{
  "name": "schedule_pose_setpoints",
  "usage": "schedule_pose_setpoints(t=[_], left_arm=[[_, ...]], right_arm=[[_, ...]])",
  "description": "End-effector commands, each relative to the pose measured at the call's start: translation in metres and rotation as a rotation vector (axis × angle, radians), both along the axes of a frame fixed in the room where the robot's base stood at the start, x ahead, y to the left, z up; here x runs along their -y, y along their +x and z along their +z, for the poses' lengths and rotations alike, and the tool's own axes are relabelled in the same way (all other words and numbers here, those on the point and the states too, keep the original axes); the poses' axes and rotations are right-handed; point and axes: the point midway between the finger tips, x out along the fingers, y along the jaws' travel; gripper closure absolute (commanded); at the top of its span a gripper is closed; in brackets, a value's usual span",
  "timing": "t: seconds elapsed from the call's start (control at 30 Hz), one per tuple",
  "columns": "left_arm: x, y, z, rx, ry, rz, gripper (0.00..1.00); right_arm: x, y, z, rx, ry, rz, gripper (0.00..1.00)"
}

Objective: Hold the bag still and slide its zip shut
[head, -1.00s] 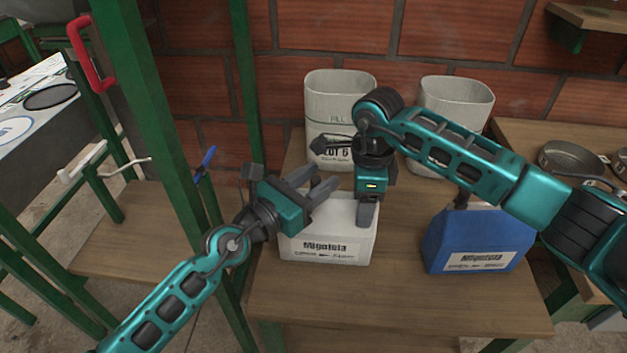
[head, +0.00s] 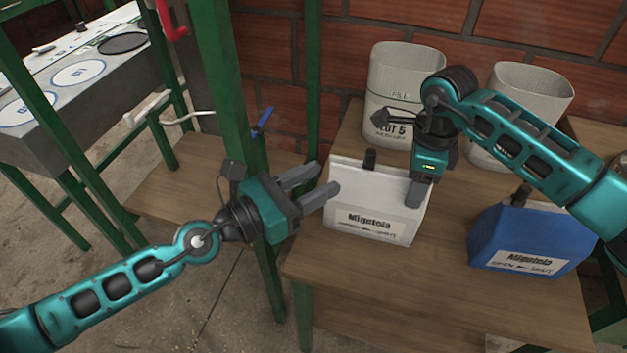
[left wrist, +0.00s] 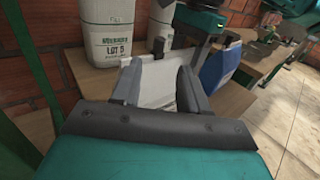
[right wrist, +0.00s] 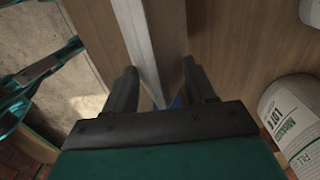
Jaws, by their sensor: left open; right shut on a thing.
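The white bag (head: 372,200) stands upright on the wooden bench, its label reading OPEN and SHUT with an arrow between. A dark zip slider (head: 370,160) sits on its top edge, left of the middle; it also shows in the left wrist view (left wrist: 158,46). My right gripper (head: 418,190) is shut on the bag's top right part; the bag's pale edge (right wrist: 147,45) runs between its fingers in the right wrist view. My left gripper (head: 326,180) is open and empty at the bag's left end, apart from the slider.
A blue bag (head: 530,240) with its own dark slider stands to the right. Two whitish open sacks (head: 395,90) (head: 515,105) stand behind, near the brick wall. Green posts (head: 228,90) rise left of the bench (head: 440,300). The bench front is clear.

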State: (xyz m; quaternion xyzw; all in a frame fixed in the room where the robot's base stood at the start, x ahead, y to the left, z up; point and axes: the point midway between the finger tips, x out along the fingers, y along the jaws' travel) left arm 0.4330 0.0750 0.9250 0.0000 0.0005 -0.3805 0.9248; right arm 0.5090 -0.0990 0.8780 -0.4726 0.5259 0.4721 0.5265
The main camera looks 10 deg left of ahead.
Motion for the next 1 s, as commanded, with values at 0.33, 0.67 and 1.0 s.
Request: schedule_pose_setpoints(t=[0.33, 0.67, 1.0], left_arm=[[0.000, 0.000, 0.001, 0.003, 0.003, -0.002, 0.63], [0.035, -0.001, 0.036, 0.291, 0.326, -0.256, 0.94], [0.042, -0.004, 0.063, 0.821, 1.014, -0.664, 1.00]], right_arm=[[0.000, -0.001, -0.001, -0.002, 0.000, 0.001, 0.98], [0.000, -0.001, -0.001, -0.002, -0.001, 0.002, 0.98], [0.000, -0.001, -0.001, -0.002, -0.001, 0.002, 0.98]])
